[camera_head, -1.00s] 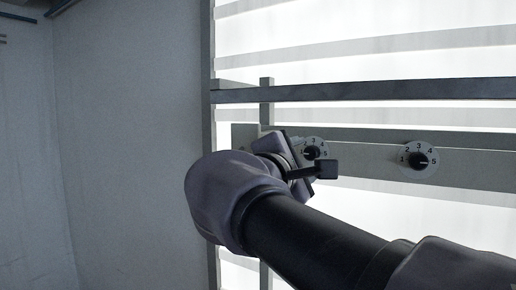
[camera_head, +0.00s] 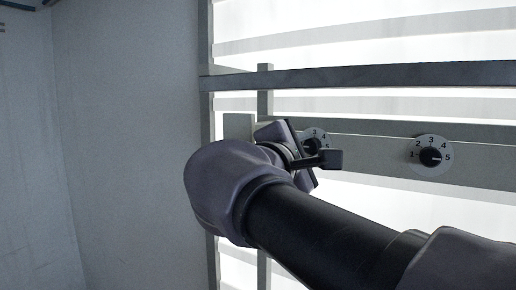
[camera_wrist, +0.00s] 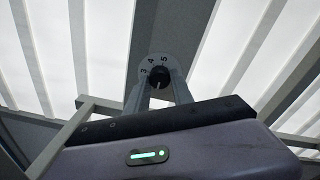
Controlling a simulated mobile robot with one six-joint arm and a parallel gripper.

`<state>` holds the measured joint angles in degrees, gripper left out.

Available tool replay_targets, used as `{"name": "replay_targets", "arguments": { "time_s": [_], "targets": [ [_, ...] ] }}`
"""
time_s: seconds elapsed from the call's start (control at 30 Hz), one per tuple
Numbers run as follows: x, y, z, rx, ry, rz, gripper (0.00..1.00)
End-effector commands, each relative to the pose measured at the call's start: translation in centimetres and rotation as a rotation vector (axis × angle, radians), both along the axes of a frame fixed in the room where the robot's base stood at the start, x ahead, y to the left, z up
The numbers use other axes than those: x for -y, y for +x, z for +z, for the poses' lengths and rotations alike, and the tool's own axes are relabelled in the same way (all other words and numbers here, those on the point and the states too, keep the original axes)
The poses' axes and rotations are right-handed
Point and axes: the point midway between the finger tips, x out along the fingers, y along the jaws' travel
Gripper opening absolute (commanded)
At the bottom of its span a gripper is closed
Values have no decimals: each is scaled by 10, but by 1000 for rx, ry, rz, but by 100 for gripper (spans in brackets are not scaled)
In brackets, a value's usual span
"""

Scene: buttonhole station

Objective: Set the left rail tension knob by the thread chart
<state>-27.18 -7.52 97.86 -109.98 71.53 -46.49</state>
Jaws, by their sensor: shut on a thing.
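The left knob (camera_head: 312,146) is a dark knob on a pale numbered dial, partly behind my gripper. In the wrist view the black knob (camera_wrist: 159,76) sits between my two fingers, with 3, 4 and 5 readable on the dial above it. Its pointer is too small to read. My gripper (camera_wrist: 160,90) is shut on this knob, one finger on each side. In the head view my gripper (camera_head: 311,160) covers the lower left of the dial. No thread chart shows.
A second black knob (camera_head: 430,156) on a dial numbered 1 to 5 sits to the right on the same grey rail (camera_head: 375,146); its pale mark points towards 5. A darker bar (camera_head: 400,76) crosses above. A grey wall (camera_head: 125,140) stands on the left.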

Motion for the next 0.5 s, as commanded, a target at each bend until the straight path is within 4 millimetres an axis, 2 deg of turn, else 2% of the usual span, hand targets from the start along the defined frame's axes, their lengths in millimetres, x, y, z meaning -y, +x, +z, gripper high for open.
{"name": "replay_targets", "arguments": {
  "time_s": [0.27, 0.5],
  "targets": [
    [0, 0, -3, 36, 48, 0, 0],
    [0, 0, -6, 137, 186, 0, 0]
  ]
}}
